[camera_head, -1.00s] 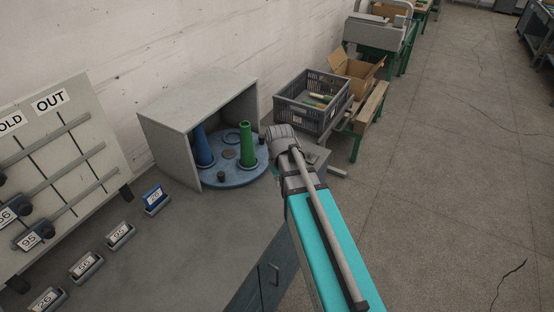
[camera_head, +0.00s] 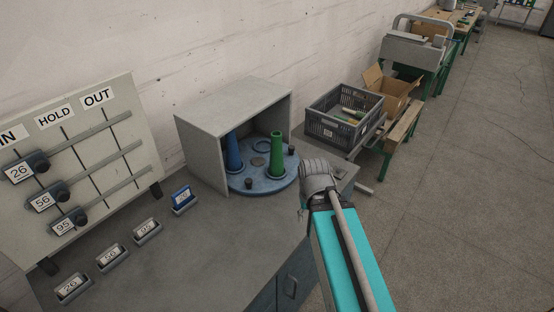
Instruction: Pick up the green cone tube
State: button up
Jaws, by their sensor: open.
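The green cone tube (camera_head: 277,155) stands upright on a round blue-grey turntable (camera_head: 253,185) inside an open-fronted grey box (camera_head: 205,152). A blue cone tube (camera_head: 233,152) stands upright to its left, partly hidden by the box's side wall. My arm reaches up from the lower right, and its grey joint is right of and nearer than the turntable. My gripper does not show beyond that joint. Nothing is seen touching the green tube.
A board with IN, HOLD and OUT labels (camera_head: 97,95) stands left, with several numbered card holders (camera_head: 147,231) before it. A grey crate (camera_head: 335,125) and cardboard box (camera_head: 392,88) sit right of the box.

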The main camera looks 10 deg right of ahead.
aim_at(276, 162)
jog(key=k, duration=1.3)
jog(key=z, duration=0.35)
jog(key=i, duration=1.7)
jog(key=u, duration=0.75)
